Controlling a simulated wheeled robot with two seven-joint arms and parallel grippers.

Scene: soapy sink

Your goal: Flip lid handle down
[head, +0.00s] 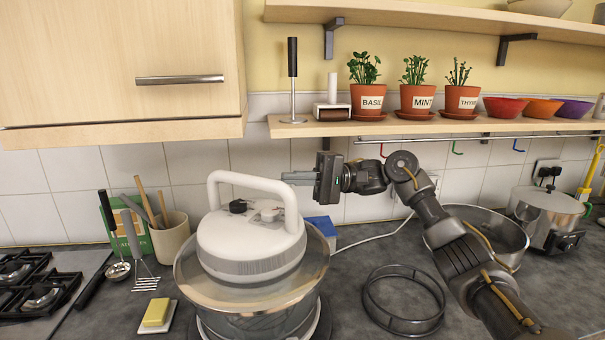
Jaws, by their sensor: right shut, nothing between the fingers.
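A white lid (252,246) with dials on top sits on a round glass bowl (250,302) on the counter. Its white handle (262,182) stands up as an arch above the lid. My right gripper (284,178) comes in from the right with its fingers shut and nothing between them. The fingertips appear close to the handle's upper right corner; I cannot tell whether they touch it. My left gripper is not in view.
A wire ring stand (403,299) lies on the counter to the right, near a steel pan (478,236). A shelf with potted herbs (418,98) runs above my right gripper.

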